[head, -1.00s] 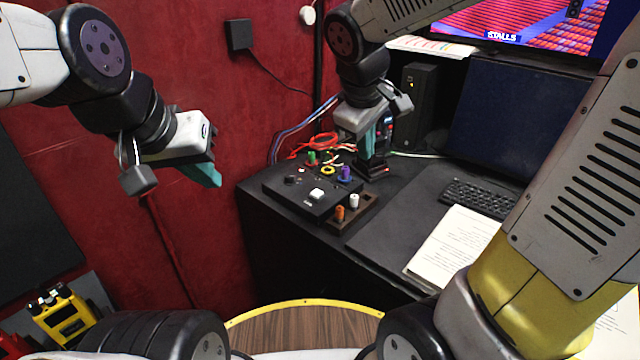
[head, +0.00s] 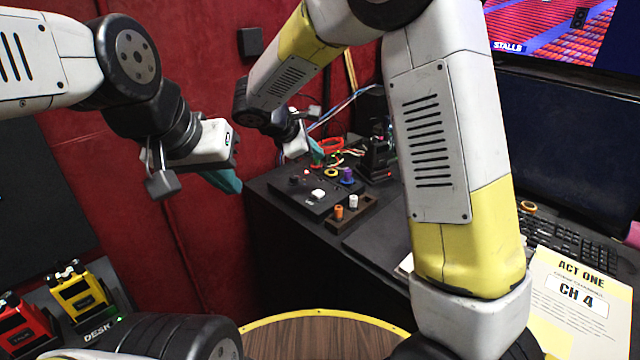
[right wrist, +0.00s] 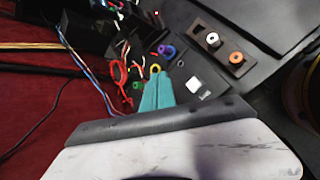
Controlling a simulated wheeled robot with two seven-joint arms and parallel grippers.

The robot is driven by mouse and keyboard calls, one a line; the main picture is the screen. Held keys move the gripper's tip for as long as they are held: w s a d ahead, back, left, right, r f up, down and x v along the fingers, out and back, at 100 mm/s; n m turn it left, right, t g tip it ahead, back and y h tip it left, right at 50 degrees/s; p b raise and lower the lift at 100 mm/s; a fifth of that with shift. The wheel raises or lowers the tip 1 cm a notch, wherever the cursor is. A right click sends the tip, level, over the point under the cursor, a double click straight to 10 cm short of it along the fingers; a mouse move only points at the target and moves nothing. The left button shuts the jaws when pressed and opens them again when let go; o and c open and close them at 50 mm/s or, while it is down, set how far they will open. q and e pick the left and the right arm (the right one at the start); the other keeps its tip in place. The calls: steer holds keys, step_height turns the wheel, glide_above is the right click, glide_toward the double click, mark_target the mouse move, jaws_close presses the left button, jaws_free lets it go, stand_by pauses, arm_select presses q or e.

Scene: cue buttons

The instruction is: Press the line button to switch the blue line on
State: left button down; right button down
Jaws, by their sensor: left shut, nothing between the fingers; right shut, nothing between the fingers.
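The black cue panel (head: 290,191) stands on the dark desk. It bears a white square button (head: 318,194), which also shows in the right wrist view (right wrist: 194,85); its label is too small to read. A small red light (head: 306,172) shows near the panel's back edge. I cannot tell a blue light on the panel. My right gripper (head: 318,160) is shut and empty, its teal fingertips over the panel's back edge; in the right wrist view the tips (right wrist: 157,76) are left of the white button. My left gripper (head: 228,182) is shut and empty, left of the desk.
A purple knob (head: 347,175) and yellow ring (head: 331,173) are behind the white button. A wooden holder (head: 362,213) with orange and white pegs stands right of the panel. Red cable (head: 331,145) lies behind. A keyboard (head: 565,240) and paper (head: 580,290) are at right.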

mark_target(316, 194)
steer(key=shift+f, duration=4.4)
steer(key=shift+f, duration=0.4)
steer(key=shift+f, duration=0.5)
steer(key=shift+r, duration=0.95)
steer(key=shift+r, duration=2.5)
